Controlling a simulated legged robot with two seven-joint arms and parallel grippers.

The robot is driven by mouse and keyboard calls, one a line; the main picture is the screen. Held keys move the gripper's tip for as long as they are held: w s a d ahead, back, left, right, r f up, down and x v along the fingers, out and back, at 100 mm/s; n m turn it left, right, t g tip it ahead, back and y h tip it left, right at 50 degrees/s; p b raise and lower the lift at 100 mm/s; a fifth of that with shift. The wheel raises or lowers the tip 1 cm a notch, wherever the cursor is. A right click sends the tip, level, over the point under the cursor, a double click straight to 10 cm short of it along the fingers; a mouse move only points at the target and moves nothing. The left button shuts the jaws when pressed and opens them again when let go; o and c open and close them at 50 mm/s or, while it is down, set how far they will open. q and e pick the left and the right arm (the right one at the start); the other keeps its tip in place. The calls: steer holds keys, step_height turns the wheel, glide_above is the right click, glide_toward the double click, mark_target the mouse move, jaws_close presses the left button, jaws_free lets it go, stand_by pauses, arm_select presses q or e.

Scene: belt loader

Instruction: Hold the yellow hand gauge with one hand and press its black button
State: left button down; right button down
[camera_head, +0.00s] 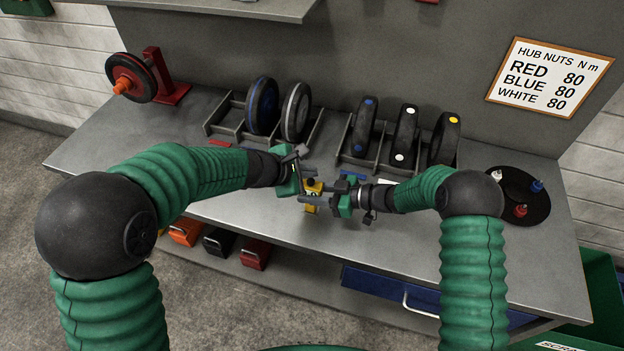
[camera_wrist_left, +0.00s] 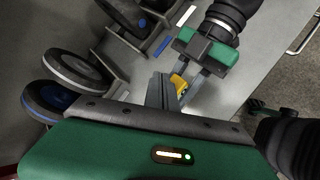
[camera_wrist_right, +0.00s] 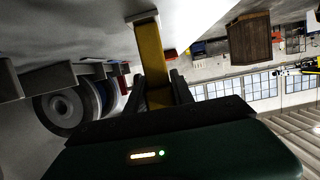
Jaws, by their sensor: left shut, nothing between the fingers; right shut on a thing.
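The yellow hand gauge (camera_head: 313,188) is held above the front part of the bench, between my two grippers. My right gripper (camera_head: 316,200) is shut on it. In the right wrist view the yellow gauge (camera_wrist_right: 152,58) stands up between the right fingers (camera_wrist_right: 166,92). My left gripper (camera_head: 306,184) is shut and empty, its fingertips close beside the gauge. In the left wrist view the shut left fingers (camera_wrist_left: 162,90) partly cover the yellow gauge (camera_wrist_left: 179,83). I cannot make out the black button clearly, or whether the left fingertips touch it.
Racks with several wheels (camera_head: 297,111) stand behind the grippers. A wheel on a red stand (camera_head: 147,76) is at the back left. A black round plate (camera_head: 521,196) with coloured pieces is at the right. A hub-nut sign (camera_head: 549,78) hangs on the wall. The bench's left front is clear.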

mark_target(309, 183)
arm_select(q)
steer(key=shift+r, duration=0.15)
steer(key=shift+r, duration=2.45)
arm_select(e)
steer(key=c, duration=1)
jaws_free()
